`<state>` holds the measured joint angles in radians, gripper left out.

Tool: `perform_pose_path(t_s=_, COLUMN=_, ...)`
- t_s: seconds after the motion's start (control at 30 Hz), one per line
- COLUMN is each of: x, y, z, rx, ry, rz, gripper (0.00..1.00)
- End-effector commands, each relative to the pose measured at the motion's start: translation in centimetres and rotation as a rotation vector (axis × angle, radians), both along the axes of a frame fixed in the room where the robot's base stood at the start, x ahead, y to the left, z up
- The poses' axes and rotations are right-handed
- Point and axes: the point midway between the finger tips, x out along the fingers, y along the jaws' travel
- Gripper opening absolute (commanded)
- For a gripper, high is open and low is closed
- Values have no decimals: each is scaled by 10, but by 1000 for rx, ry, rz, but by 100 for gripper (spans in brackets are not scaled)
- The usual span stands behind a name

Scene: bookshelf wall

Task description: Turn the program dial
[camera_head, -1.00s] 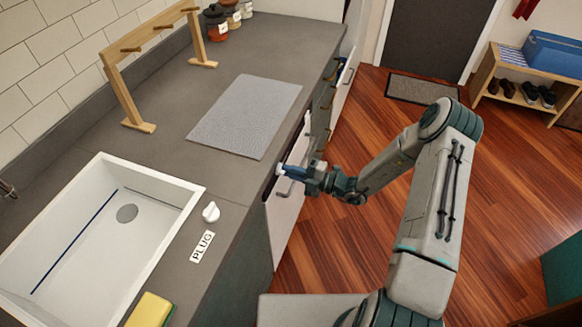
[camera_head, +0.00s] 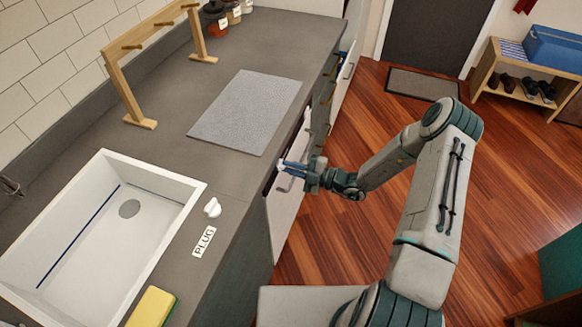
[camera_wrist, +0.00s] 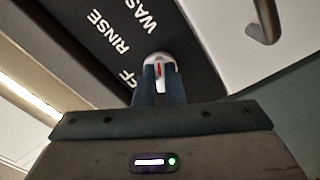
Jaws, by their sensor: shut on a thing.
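The program dial (camera_wrist: 158,58) is a small white knob with a red mark, on a dark panel (camera_wrist: 85,40) with white lettering that reads RINSE, with parts of other words beside it. In the wrist view the fingers of my gripper (camera_wrist: 159,72) are shut on the dial, one on each side. In the head view my gripper (camera_head: 287,168) reaches the front of the white appliance (camera_head: 284,215) under the counter edge. The dial itself is mostly hidden there by the fingers.
A bar handle (camera_wrist: 264,22) sticks out from the white front near the dial. The grey counter (camera_head: 170,165) overhangs above, with a white sink (camera_head: 195,205), a white knob (camera_head: 212,208) beside a PLUG label, and a grey mat (camera_head: 247,112). The wooden floor (camera_head: 330,235) is open.

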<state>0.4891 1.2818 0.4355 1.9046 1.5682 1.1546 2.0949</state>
Motion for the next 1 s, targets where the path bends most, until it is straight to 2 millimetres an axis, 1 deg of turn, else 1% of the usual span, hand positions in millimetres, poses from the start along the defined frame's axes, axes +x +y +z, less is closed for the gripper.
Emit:
perform_pose_path(t_s=0.03, x=0, y=0, z=0, rx=0, ry=2, rz=-1, gripper=0)
perform_pose_path(t_s=0.1, x=0, y=0, z=0, rx=0, ry=2, rz=-1, gripper=23)
perform_pose_path(t_s=0.13, x=0, y=0, z=0, rx=0, ry=2, rz=-1, gripper=31)
perform_pose_path(t_s=0.43, x=0, y=-1, z=0, rx=0, ry=0, rz=-1, gripper=31)
perform_pose_path(t_s=0.57, x=-3, y=-12, z=-1, rx=-1, ry=0, rz=-4, gripper=31)
perform_pose_path(t_s=0.67, x=-9, y=-28, z=-2, rx=-1, ry=2, rz=-5, gripper=31)
perform_pose_path(t_s=0.9, x=-28, y=-80, z=-2, rx=-1, ry=2, rz=-5, gripper=31)
perform_pose_path(t_s=1.0, x=-35, y=-99, z=-2, rx=-1, ry=0, rz=-4, gripper=31)
